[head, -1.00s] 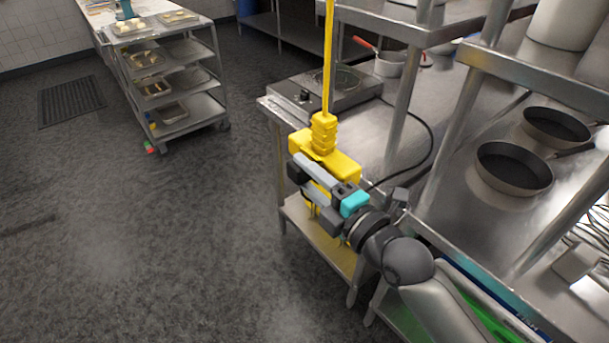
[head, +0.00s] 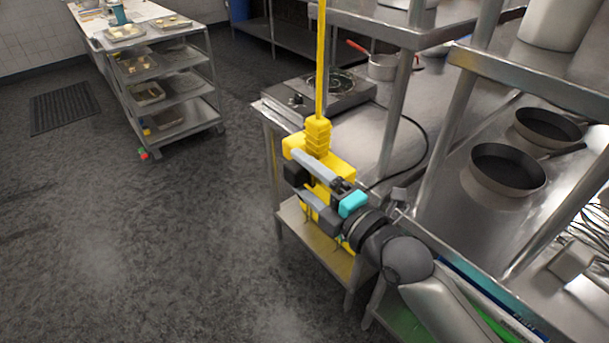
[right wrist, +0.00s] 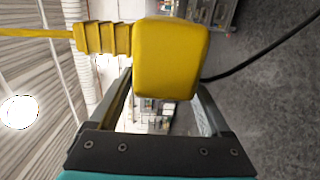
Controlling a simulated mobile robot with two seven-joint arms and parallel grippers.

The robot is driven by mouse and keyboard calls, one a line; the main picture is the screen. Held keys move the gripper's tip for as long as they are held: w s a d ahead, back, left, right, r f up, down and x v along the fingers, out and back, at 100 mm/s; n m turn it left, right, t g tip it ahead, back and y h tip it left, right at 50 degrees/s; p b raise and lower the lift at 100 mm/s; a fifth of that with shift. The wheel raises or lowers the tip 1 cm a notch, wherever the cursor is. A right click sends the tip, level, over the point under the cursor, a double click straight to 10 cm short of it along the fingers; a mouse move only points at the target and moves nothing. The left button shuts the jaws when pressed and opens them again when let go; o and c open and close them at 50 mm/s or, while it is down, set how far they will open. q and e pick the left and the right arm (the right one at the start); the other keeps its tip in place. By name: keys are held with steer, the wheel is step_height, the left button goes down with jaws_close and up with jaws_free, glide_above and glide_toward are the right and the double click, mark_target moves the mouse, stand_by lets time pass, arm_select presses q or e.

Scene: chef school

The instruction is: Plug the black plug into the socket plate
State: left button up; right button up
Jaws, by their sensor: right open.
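The yellow socket box (head: 339,167) hangs upright from a yellow cable; its socket face is not clearly visible. My right gripper (head: 299,174) is open at the box's near left side. A black block (head: 296,173), apparently the black plug, is between its fingertips, close against the box. I cannot tell whether it is seated. In the right wrist view, the yellow box (right wrist: 170,58) covers the fingertips and hides the plug. A black cord (right wrist: 255,58) comes out from behind it. My left gripper is not in view.
A hot plate (head: 318,94) with a black cord stands on the steel table behind the box. Steel shelf posts (head: 405,105) and pans (head: 508,170) are to the right. The floor on the left is open up to a tray cart (head: 165,85).

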steer(key=v, duration=1.5)
steer(key=shift+b, duration=0.4)
steer(key=shift+s+d, duration=0.1)
steer(key=shift+d, duration=0.05)
steer(key=w+d+f+m+g+h+b, duration=0.1)
steer(key=w+d+f+m+h, duration=0.2)
steer(key=f, duration=0.6)
steer(key=d+f+m+h+b, duration=0.15)
steer(key=d+f+m, duration=0.3)
steer(key=f, duration=0.45)
steer(key=s+d+f+m+g+h, duration=0.2)
steer(key=d+f+m, duration=0.1)
steer(key=f, duration=0.6)
steer(key=s+d+f+m+g+h, duration=0.1)
steer(key=s+d+f+m+h, duration=0.2)
steer(key=f, duration=0.7)
steer(key=s+f+m+g+b, duration=0.3)
steer(key=s+f+m+g, duration=0.2)
steer(key=s+f, duration=0.9)
steer(key=s+a+f+m+g, duration=0.4)
steer(key=s+a+f, duration=0.2)
steer(key=s+f, duration=0.4)
steer(key=s+h, duration=0.1)
steer(key=s, duration=0.2)
steer(key=shift+s+g+b, duration=0.15)
steer(key=shift+g+b, duration=0.25)
